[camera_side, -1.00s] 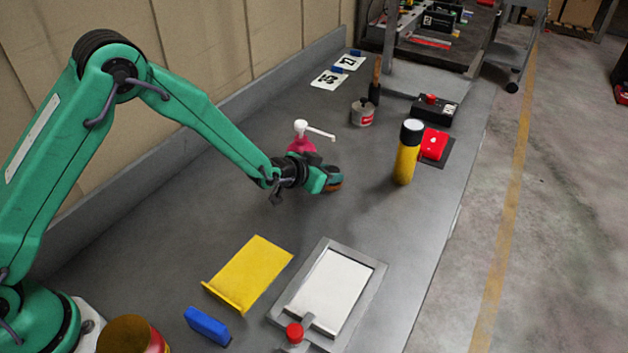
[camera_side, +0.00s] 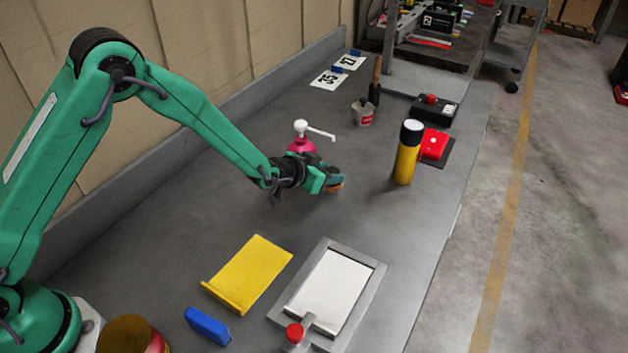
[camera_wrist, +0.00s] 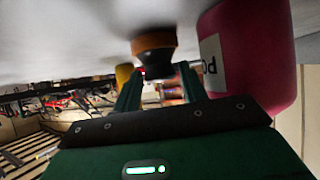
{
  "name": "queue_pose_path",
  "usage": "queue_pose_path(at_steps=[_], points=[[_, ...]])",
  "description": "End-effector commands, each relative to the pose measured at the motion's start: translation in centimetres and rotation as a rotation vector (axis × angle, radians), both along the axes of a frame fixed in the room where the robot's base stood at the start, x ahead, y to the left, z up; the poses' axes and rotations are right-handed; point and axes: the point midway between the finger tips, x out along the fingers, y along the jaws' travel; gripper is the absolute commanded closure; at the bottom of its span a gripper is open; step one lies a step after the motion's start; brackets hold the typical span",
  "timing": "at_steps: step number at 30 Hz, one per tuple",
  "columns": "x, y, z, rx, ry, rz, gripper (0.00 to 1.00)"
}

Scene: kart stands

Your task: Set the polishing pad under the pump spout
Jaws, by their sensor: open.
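The polishing pad (camera_side: 336,187), an orange disc with a black part, is low at the bench beside the pink pump bottle (camera_side: 300,146). The bottle's white spout (camera_side: 320,132) reaches right, its tip above the pad in the side picture; exact alignment is unclear. My gripper (camera_side: 333,178) is open around the pad, its fingers partly hiding it in the side view. In the wrist view, with the bench at the top, the pad (camera_wrist: 155,48) shows between the open fingers, with the bottle (camera_wrist: 252,55) close on the right.
A yellow-and-black can (camera_side: 406,158) stands right of my gripper. A yellow plate (camera_side: 250,273) and a grey frame with a white panel (camera_side: 332,285) lie nearer the camera. A small tin (camera_side: 362,114) stands behind. Bench between these is clear.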

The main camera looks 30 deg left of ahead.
Motion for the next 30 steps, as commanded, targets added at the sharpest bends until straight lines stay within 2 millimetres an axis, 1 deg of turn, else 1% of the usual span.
queue_pose_path(at_steps=[8,24,30], points=[[-2.1,0.7,1.4,0.000,-0.001,0.000,0.58],[-7.7,2.5,4.9,-0.001,-0.002,0.000,0.58],[-9.0,2.9,5.6,0.000,0.000,0.000,0.58]])
